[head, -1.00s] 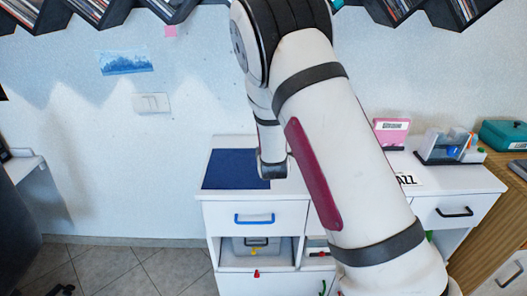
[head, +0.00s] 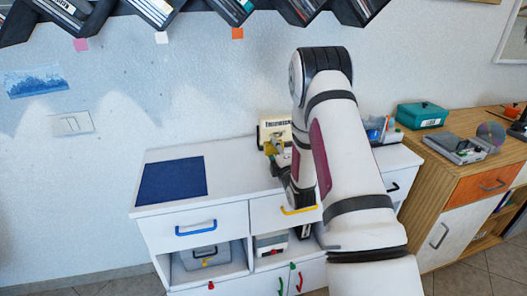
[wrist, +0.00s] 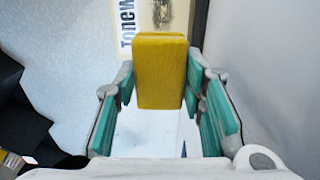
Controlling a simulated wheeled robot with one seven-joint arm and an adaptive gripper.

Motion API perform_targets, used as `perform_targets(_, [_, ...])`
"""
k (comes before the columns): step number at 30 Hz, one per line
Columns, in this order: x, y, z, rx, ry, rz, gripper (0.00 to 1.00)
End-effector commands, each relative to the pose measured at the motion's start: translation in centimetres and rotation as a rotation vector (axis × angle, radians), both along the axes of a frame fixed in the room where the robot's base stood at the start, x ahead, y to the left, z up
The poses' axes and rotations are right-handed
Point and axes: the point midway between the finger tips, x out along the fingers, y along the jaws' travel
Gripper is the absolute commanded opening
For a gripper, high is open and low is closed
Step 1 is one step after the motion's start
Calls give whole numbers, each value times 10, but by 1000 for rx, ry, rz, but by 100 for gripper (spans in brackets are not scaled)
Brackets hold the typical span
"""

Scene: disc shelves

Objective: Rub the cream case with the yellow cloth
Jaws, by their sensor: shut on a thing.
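The yellow cloth (wrist: 160,72) looks like a thick folded block and sits between the green-padded fingers of my gripper (wrist: 162,105) in the wrist view. My gripper is shut on it. The cream case (head: 275,129) stands upright on the white cabinet near the wall, with dark lettering on its label. In the wrist view the case (wrist: 145,14) is just beyond the cloth, partly cut off by the frame's top edge. I cannot tell whether cloth and case touch. In the head view my gripper (head: 279,160) is in front of the case, partly hidden by my arm.
A dark blue mat (head: 172,180) lies at the left of the white cabinet (head: 232,170). A teal box (head: 422,115) and a grey device (head: 455,148) are on the wooden cabinet at right. Disc shelves (head: 150,8) hang above. The cabinet top between mat and gripper is clear.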

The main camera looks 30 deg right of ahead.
Motion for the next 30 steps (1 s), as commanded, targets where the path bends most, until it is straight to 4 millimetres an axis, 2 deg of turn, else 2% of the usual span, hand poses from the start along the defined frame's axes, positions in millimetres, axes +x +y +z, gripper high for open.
perform_targets(5, [9, -4, -1, -1, -4, -1, 14])
perform_targets(18, [48, -15, -1, -2, -3, -2, 14])
perform_targets(30, [57, -17, 0, -2, -2, -2, 14])
